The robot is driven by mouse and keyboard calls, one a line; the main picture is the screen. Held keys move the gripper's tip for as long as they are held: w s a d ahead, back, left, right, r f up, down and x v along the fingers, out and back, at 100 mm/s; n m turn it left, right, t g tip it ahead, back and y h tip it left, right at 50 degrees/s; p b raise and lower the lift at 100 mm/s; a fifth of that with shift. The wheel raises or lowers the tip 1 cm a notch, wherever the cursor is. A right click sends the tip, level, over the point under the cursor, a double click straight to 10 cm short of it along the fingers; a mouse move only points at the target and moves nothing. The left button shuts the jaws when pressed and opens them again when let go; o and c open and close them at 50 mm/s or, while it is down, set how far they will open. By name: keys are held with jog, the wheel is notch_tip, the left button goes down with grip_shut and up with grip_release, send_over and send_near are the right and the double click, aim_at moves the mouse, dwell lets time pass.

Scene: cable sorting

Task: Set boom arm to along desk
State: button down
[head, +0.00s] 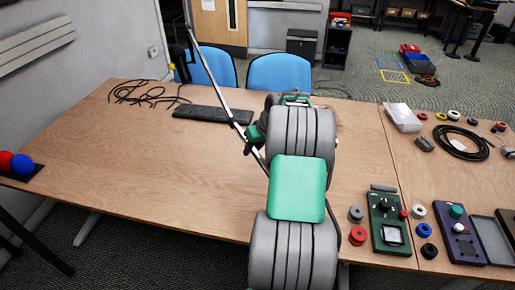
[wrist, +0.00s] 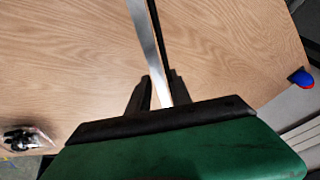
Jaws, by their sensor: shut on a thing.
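The boom arm (head: 213,80) is a thin silver and black bar slanting over the desk (head: 130,180), from the far edge down toward my arm. A black microphone (head: 179,63) hangs near its far, raised end. My gripper (head: 248,134) is at the near part of the bar, beside my grey and green arm links. In the wrist view the silver bar (wrist: 148,45) runs between the two black fingers (wrist: 159,82), which are shut on it. My arm hides the bar's near end and its mount.
Red and blue balls (head: 21,164) sit at the left edge. A green control box (head: 388,222) and coiled cable (head: 462,142) are at right. The desk's left middle is clear.

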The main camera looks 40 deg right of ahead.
jog(key=s+a+n+g+y+b, duration=0.1)
jog(key=a+n, duration=0.6)
jog(key=a, duration=1.2)
jog(key=shift+s+a+n+g+y+b, duration=0.35)
jog(key=shift+s+n+g+y+b, duration=0.05)
jog(key=shift+s+y+b, duration=0.5)
jog(key=c, duration=1.2)
grip_release()
jog(key=shift+o, duration=0.2)
jog(key=shift+r, duration=0.1)
